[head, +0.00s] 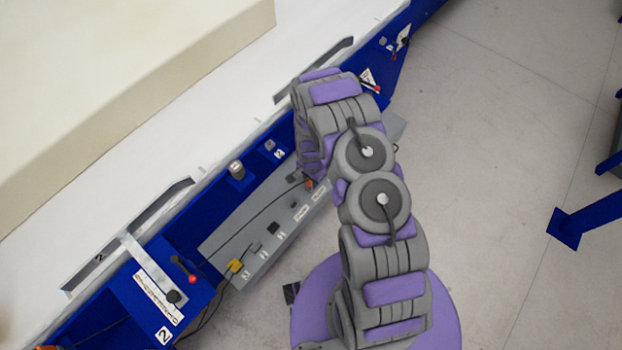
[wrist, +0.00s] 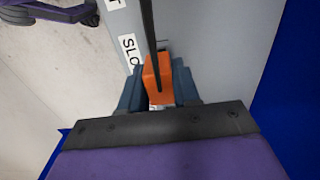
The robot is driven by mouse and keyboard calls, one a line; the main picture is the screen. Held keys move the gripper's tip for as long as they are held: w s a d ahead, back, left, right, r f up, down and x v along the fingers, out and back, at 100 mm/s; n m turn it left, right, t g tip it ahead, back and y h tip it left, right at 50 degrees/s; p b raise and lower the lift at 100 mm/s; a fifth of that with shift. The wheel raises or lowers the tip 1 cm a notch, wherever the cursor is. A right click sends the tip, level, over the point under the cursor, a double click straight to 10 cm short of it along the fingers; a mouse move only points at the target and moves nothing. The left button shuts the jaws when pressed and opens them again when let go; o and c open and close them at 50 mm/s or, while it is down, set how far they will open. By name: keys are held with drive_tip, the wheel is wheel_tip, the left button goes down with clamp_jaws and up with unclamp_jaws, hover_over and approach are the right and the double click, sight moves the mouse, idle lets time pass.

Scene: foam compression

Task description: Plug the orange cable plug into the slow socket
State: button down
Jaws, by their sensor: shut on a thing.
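The orange cable plug (wrist: 158,75) is between the fingers of my gripper (wrist: 157,84) in the wrist view, and the jaws are shut on it. Its black cable runs up and away from it. The plug is over the grey panel (wrist: 205,40), right beside a white label (wrist: 129,50) of which "SLO" can be read. The slow socket itself is hidden in the wrist view, so I cannot tell whether the plug is seated. In the head view a bit of the orange plug (head: 309,184) shows at the panel, beside my arm, which hides my gripper.
A yellow plug (head: 235,265) sits near the left end of the grey panel (head: 215,245). Dark sockets (head: 273,228) lie along it. A red-knobbed lever (head: 187,272) stands on the blue frame (head: 120,290). Open floor (head: 490,150) lies to the right.

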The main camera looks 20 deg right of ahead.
drive_tip(key=shift+f, duration=0.6)
drive_tip(key=c, duration=0.7)
unclamp_jaws()
drive_tip(key=shift+c, duration=0.2)
drive_tip(key=shift+r+p, duration=0.85)
drive_tip(key=shift+r, duration=2.1)
wheel_tip(320, 180, up, 17)
drive_tip(key=p, duration=0.3)
drive_tip(key=shift+r, duration=0.15)
